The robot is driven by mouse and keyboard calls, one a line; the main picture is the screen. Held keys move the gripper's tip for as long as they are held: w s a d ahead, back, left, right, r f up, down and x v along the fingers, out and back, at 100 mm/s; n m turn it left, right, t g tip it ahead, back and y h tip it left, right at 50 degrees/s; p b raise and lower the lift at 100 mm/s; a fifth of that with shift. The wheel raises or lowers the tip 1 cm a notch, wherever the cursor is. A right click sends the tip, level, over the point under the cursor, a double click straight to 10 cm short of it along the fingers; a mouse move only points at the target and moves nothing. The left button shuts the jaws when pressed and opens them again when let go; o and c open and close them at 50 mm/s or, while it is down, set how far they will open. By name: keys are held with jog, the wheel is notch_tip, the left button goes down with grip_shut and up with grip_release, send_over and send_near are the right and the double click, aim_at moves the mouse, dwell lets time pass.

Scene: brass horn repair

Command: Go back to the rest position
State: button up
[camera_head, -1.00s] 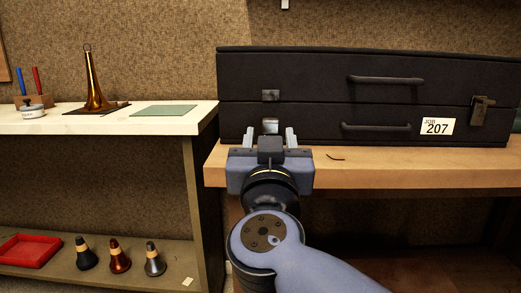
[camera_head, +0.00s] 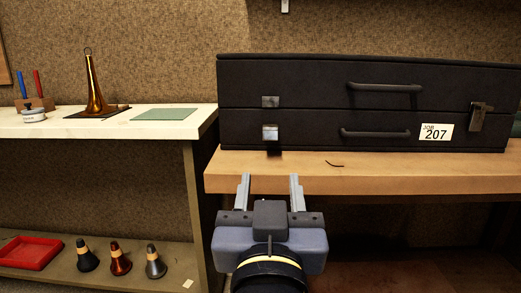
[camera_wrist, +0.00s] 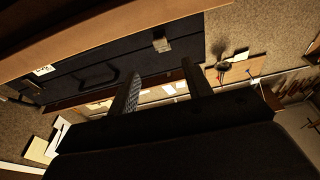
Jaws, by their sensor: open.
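My gripper (camera_head: 270,190) is open and empty in the head view, its two fingers pointing away in front of the edge of the wooden bench (camera_head: 300,180). It is below and in front of the black case (camera_head: 330,90) and touches nothing that I can see. In the wrist view the two dark fingers (camera_wrist: 160,90) stand apart with nothing between them. The case (camera_wrist: 75,80) shows there too, at a tilt. It stands on the bench with two handles, metal latches and a "JOB 207" label (camera_head: 436,133).
At left, a white-topped shelf unit (camera_head: 60,128) holds a brass bell piece (camera_head: 94,95), a green mat (camera_head: 165,115) and a tool block (camera_head: 36,104). Below are a red tray (camera_head: 30,253) and several cone mutes (camera_head: 120,260). A thin dark piece (camera_head: 334,164) lies on the bench.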

aim_at(270, 130)
jog(key=b+x, duration=0.1)
jog(key=x, duration=0.9)
jog(key=shift+w+r, duration=0.1)
jog(key=shift+w, duration=0.3)
jog(key=shift+s+r+g, duration=0.15)
jog(key=shift+r+g, duration=0.15)
jog(key=shift+r+g+p, duration=0.3)
jog(key=shift+r+g, duration=0.15)
jog(key=shift+g, duration=0.15)
jog(key=r+g+p, duration=0.1)
jog(key=g+p, duration=0.1)
jog(key=p, duration=0.1)
jog(key=shift+r, duration=0.4)
jog(key=g+p, duration=0.1)
jog(key=p, duration=0.2)
jog(key=r+g+p, duration=0.1)
jog(key=p, duration=0.3)
jog(key=shift+w+r, duration=0.2)
jog(key=shift+w, duration=0.15)
jog(key=g+p, duration=0.1)
jog(key=p, duration=0.1)
jog(key=shift+r+p, duration=0.25)
jog(key=shift+p, duration=0.1)
jog(key=shift+w+g+p, duration=0.15)
jog(key=shift+g+p, duration=0.25)
jog(key=shift+p, duration=0.6)
jog(key=shift+p, duration=0.4)
